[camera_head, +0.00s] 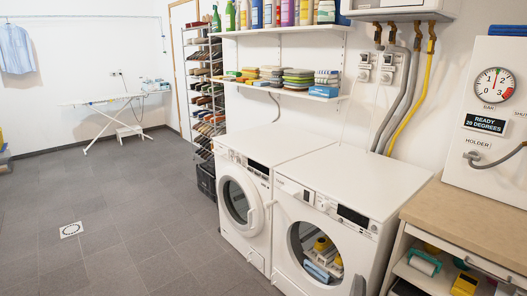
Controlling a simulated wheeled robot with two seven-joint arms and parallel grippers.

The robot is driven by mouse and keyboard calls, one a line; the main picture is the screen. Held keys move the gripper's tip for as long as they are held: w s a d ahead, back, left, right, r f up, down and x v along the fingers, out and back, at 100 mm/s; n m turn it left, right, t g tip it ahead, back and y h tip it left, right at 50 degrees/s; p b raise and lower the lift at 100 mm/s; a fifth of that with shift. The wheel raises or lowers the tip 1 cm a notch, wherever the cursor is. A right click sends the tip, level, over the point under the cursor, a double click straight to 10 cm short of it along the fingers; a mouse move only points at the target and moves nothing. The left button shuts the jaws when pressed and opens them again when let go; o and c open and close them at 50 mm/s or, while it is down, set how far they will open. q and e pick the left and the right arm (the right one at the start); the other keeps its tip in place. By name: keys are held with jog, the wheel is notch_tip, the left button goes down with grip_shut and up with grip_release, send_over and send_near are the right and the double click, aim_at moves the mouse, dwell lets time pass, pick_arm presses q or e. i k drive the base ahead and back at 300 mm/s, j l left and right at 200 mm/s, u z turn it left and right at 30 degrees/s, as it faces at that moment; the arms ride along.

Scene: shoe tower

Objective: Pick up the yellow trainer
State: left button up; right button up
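A tall shoe rack (204,88) with many shoes on its tiers stands against the far wall, left of the shelves. The shoes are small and mostly brown, dark or reddish, and I cannot pick out a yellow trainer among them. Some yellow things (322,244) show in the round door opening of the right washing machine, beside blue ones; I cannot tell what they are. Neither of my grippers is in view.
Two white front-loading machines, left (236,205) and right (310,235), stand side by side in the foreground. A wooden-topped counter (462,215) is at the right. An ironing board (100,101) stands at the back left. The grey tiled floor (110,190) at the left is mostly clear.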

aim_at(323, 245)
jog(key=l+z, duration=0.1)
jog(key=l, duration=0.55)
jog(key=i+l, duration=0.15)
jog(key=l, duration=0.45)
jog(key=j+z, duration=0.3)
jog(key=j, duration=0.55)
jog(key=k+j+z, duration=0.1)
jog(key=j+z, duration=0.15)
jog(key=j, duration=0.6)
jog(key=i+j+u, duration=0.1)
jog(key=i+j, duration=0.05)
jog(key=i, duration=0.05)
